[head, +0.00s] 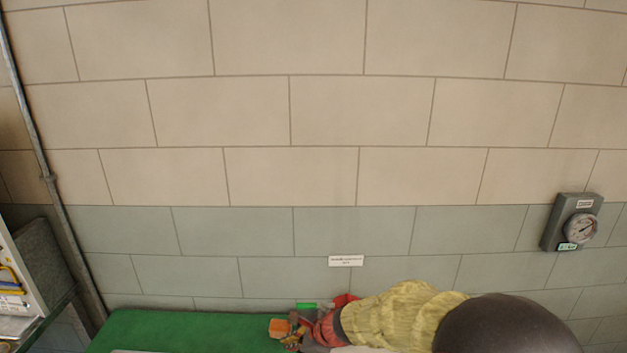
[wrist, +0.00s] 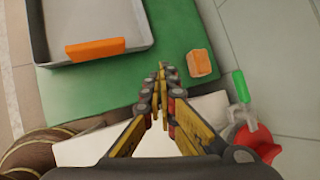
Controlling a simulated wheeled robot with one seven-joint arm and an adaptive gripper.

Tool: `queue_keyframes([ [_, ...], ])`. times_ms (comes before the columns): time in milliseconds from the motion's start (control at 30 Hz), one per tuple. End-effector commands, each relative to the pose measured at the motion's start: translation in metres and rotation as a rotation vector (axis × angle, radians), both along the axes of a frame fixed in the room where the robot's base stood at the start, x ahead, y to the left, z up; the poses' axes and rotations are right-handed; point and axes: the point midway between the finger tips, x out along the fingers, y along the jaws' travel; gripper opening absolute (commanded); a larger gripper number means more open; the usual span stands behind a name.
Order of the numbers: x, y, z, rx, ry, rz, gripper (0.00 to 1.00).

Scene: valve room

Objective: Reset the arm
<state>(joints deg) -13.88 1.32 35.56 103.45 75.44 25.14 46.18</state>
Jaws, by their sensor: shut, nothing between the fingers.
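My gripper (wrist: 161,68) is shut and empty in the wrist view, its yellow and dark fingers together above the green bench top (wrist: 185,22). It is apart from the orange block (wrist: 200,63), which lies to the right of the fingertips. In the head view my arm, in a yellow sleeve, reaches in from the lower right over the green bench top (head: 160,328). The fingers are small and low in that view, close to the orange block (head: 279,328), and their state is hard to make out there.
A grey tray (wrist: 143,22) with an orange piece (wrist: 95,50) at its near edge stands at upper left in the wrist view. A red part (wrist: 255,143) with a green handle (wrist: 240,86) is at right. A gauge box (head: 572,222) hangs on the wall.

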Motion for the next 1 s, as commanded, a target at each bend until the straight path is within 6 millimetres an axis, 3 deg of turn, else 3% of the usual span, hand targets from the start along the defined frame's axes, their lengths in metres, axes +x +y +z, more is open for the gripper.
queue_keyframes([
  [133, -0.059, -0.009, 0.025, -0.159, -0.138, 0.421, 0.00],
  [267, -0.118, -0.040, 0.055, -0.319, -0.268, 0.805, 0.00],
  [400, -0.179, -0.093, 0.088, -0.514, -0.384, 1.175, 0.00],
  [533, -0.227, -0.149, 0.114, -0.701, -0.438, 1.428, 0.00],
  [700, -0.270, -0.213, 0.147, -0.937, -0.449, 1.570, 0.00],
  [800, -0.284, -0.236, 0.167, -1.049, -0.461, 1.551, 0.00],
  [1000, -0.291, -0.248, 0.202, -1.155, -0.521, 1.458, 0.00],
])
